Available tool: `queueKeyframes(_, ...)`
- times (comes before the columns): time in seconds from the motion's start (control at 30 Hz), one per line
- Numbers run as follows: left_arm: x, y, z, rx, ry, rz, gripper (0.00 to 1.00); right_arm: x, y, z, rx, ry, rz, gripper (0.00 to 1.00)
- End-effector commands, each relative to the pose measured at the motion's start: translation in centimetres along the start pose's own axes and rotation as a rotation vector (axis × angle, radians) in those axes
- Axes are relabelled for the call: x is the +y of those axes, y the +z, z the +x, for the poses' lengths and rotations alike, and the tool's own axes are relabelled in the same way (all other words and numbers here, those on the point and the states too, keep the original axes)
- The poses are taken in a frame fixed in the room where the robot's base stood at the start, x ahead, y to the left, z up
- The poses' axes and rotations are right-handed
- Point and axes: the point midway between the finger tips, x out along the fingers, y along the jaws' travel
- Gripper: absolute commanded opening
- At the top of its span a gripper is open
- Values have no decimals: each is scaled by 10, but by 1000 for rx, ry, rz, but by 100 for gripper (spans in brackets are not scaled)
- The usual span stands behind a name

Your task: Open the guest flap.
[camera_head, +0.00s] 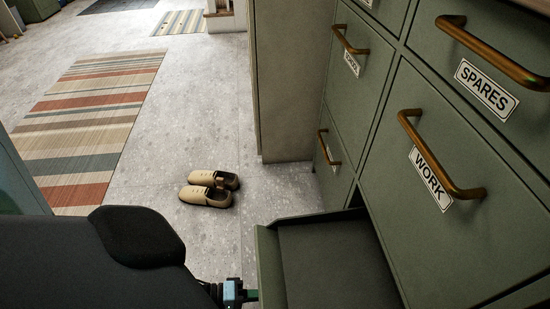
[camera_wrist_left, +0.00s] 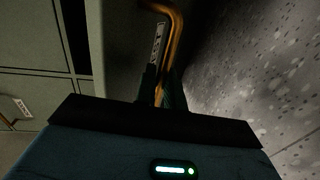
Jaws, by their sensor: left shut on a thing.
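A green cabinet front with brass handles fills the right of the head view. One low flap (camera_head: 270,268) stands out from the cabinet, with a dark opening behind it. My left gripper (camera_head: 250,295) is at the outer side of this flap, at the bottom edge of the head view. In the left wrist view, the gripper (camera_wrist_left: 165,92) is shut on a brass handle (camera_wrist_left: 176,28). A label (camera_wrist_left: 157,42) sits beside that handle, but its text is not readable. My right gripper is not in view.
Closed fronts labelled WORK (camera_head: 475,225) and SPARES (camera_head: 515,60) are above and right of the open flap. Beige shoes (camera_head: 207,196) stand on the floor to its left. A striped rug (camera_head: 85,120) lies farther left. Floor between is clear.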

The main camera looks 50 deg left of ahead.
Motion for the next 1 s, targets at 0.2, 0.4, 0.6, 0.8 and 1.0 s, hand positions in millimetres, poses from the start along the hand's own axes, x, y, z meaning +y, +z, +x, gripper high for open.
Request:
queueKeyframes(0.2,-9,5,-1,0,65,-2,0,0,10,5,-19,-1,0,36)
queueKeyframes(0.4,-16,7,-5,-1,80,-2,0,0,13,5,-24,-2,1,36)
queueKeyframes(0.6,-19,8,-7,-2,78,-2,0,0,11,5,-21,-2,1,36)
queueKeyframes(0.8,-20,9,-8,-2,74,-3,0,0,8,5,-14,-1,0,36)
queueKeyframes(1.0,-20,9,-10,-3,74,-3,30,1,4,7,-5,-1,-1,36)
